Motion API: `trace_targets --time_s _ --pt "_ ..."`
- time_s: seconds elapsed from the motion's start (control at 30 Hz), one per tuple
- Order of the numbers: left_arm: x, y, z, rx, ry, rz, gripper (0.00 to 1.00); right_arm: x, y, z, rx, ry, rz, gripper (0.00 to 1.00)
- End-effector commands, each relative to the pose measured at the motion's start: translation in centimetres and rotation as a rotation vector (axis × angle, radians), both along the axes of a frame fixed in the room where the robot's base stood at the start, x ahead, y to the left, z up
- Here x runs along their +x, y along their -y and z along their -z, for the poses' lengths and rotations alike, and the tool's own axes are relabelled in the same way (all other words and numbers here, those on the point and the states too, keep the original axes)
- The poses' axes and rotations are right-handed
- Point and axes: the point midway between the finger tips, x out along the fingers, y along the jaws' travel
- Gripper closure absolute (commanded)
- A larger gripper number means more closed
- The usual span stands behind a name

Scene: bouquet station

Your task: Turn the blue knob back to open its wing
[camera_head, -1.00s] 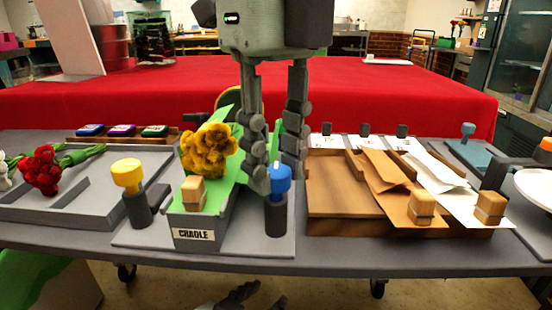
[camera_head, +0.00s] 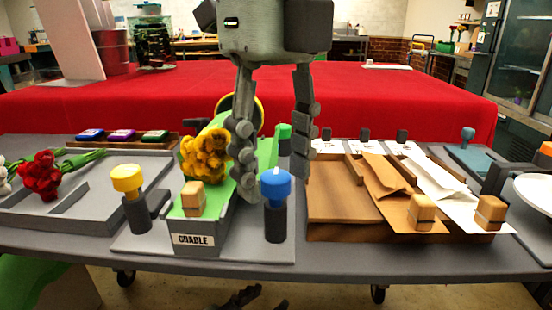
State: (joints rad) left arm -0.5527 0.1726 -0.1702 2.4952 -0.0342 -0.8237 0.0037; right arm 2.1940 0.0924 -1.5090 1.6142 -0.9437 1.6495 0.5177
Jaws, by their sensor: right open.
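The blue knob (camera_head: 275,185) stands upright on a dark post at the right front corner of the cradle (camera_head: 200,240). My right gripper (camera_head: 272,176) comes down from above with its fingers spread wide and nothing between them in its hold. Its left finger hangs over the cradle, left of the knob, and its right finger hangs to the right of the knob, by the wooden tray. I cannot make out a separate wing at the blue knob. My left gripper (camera_head: 257,297) is only partly in view at the bottom edge, below the table front.
A yellow knob (camera_head: 127,180) on a dark post stands left of the cradle. Yellow flowers (camera_head: 205,155) lie in the green-lined cradle. A wooden tray (camera_head: 335,205) with paper sheets is close on the right, and a grey tray (camera_head: 85,213) with red flowers is on the left.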

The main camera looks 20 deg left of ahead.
Motion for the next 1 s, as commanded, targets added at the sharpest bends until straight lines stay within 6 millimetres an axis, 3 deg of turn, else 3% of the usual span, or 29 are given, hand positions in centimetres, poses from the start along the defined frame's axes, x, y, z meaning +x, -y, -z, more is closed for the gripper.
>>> trace_targets --time_s 0.17,0.6,0.8,1.0 --pt "0.0 0.0 0.0 0.0 0.0 0.0 0.6 0.0 -0.1 -2.1 0.003 0.002 0.001 0.52" --pt "0.0 0.0 0.0 0.0 -0.001 0.001 0.6 0.0 -0.1 -10.5 0.003 0.001 0.002 0.52" --pt "0.0 0.0 0.0 0.0 -0.001 0.001 0.6 0.0 0.0 -11.9 0.002 0.001 0.0 0.52" --pt "0.0 0.0 0.0 0.0 -0.001 0.001 0.6 0.0 0.0 -12.0 0.001 0.0 0.0 0.52"
